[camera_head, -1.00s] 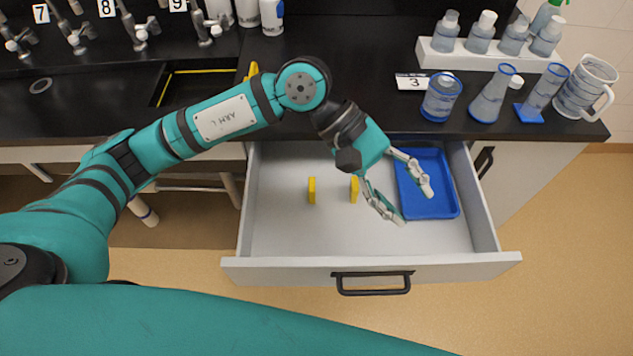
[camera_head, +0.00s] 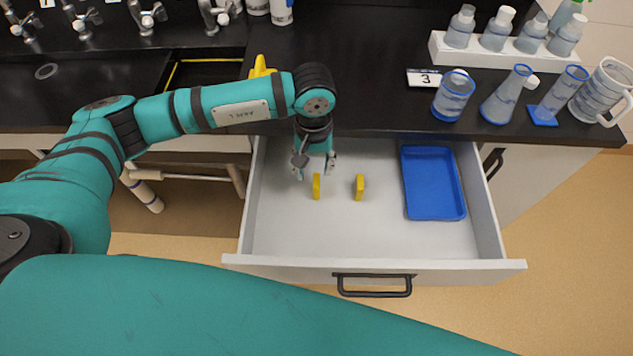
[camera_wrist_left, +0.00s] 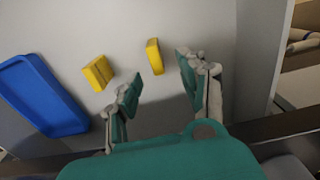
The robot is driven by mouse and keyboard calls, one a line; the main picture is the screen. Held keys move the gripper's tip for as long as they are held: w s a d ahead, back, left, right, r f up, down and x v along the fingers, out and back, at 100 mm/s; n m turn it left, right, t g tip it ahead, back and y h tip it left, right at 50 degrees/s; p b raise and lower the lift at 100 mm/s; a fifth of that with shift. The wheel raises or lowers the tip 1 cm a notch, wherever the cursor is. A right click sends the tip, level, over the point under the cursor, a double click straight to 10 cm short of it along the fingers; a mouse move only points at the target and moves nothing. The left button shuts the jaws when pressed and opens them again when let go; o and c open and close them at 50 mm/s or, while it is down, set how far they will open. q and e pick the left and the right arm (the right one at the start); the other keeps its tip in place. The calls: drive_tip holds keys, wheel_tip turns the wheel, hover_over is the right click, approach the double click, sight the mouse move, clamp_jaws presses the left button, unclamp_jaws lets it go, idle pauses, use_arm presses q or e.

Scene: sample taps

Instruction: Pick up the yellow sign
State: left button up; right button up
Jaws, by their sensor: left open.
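Two small yellow blocks stand in the open drawer, a left one (camera_head: 316,186) and a right one (camera_head: 359,187). In the left wrist view these are the narrow block (camera_wrist_left: 154,56) and the wider block (camera_wrist_left: 97,73). Another yellow object (camera_head: 260,67) on the counter is partly hidden behind my left arm. I cannot tell which is the sign. My left gripper (camera_head: 315,172) is open and points down into the drawer, close to the left block. In the wrist view that block lies just ahead of the gap between the fingertips (camera_wrist_left: 160,76). My right gripper is out of view.
A blue tray (camera_head: 433,185) lies at the drawer's right side. The drawer's front wall (camera_head: 375,264) carries a black handle. Glassware, a white bottle rack (camera_head: 505,55) and a "3" card (camera_head: 424,78) stand on the black counter. The drawer's front half is bare.

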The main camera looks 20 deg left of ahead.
sight(316, 180)
use_arm(q)
drive_tip(key=shift+f, duration=0.6)
drive_tip(key=shift+d+f+p, duration=0.15)
drive_tip(key=shift+f+p, duration=0.2)
drive_tip(key=f, duration=0.1)
drive_tip(key=f+p, duration=0.1)
drive_tip(key=f, duration=0.1)
drive_tip(key=shift+d+f, duration=0.2)
drive_tip(key=shift+f, duration=0.5)
clamp_jaws()
